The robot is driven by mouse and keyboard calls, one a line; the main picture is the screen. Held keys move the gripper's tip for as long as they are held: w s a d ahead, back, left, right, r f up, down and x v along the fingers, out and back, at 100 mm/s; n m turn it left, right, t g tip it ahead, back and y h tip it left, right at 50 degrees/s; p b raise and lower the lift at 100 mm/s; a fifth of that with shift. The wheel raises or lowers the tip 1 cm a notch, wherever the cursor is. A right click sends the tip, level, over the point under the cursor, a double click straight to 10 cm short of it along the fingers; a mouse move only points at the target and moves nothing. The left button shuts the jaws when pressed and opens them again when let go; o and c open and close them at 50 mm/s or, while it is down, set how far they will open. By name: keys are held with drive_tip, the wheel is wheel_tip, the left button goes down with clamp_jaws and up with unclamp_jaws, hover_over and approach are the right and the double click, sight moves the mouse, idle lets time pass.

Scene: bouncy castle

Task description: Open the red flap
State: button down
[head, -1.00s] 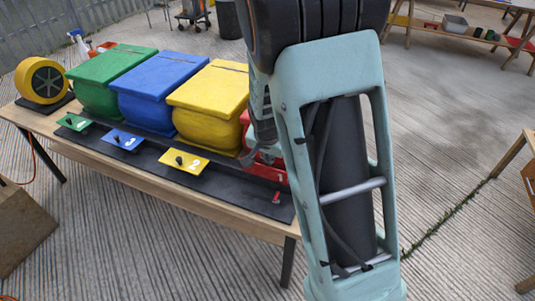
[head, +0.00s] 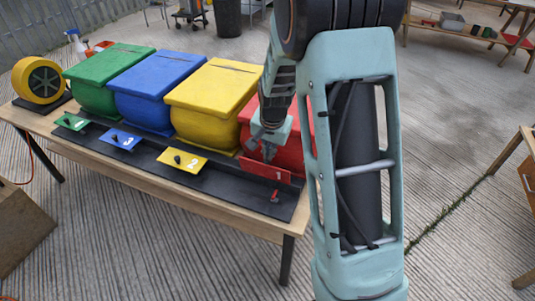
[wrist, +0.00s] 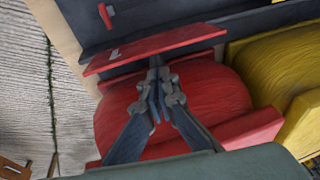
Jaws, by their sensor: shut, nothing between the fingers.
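The red flap (head: 266,169), marked 1, sits on the black base strip in front of the red inflated box (head: 301,142). It looks tilted up, unlike the flatter flaps beside it. In the wrist view the flap (wrist: 150,48) crosses above the red box (wrist: 180,105). My gripper (head: 264,148) is shut and empty. It is on the box side of the flap, and its tips (wrist: 157,66) are close to the flap's near edge. I cannot tell if they touch. A small red latch (head: 275,197) stands on the strip in front of the flap.
Yellow (head: 215,92), blue (head: 157,85) and green (head: 105,75) boxes stand to the left with their own flaps. A yellow blower (head: 41,79) is at the table's far left. The concrete floor right of the table is clear nearby.

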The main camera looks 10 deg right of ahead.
drive_tip(key=shift+w+d+f+g+y+p, duration=0.25)
drive_tip(key=shift+w+d+g+p, duration=0.15)
drive_tip(key=shift+w, duration=0.15)
drive_tip(key=shift+w+d+f+g+y+p, duration=0.15)
drive_tip(key=shift+w+d+g+y+p, duration=0.1)
drive_tip(key=shift+w+d+g+p, duration=0.2)
drive_tip(key=shift+a, duration=0.15)
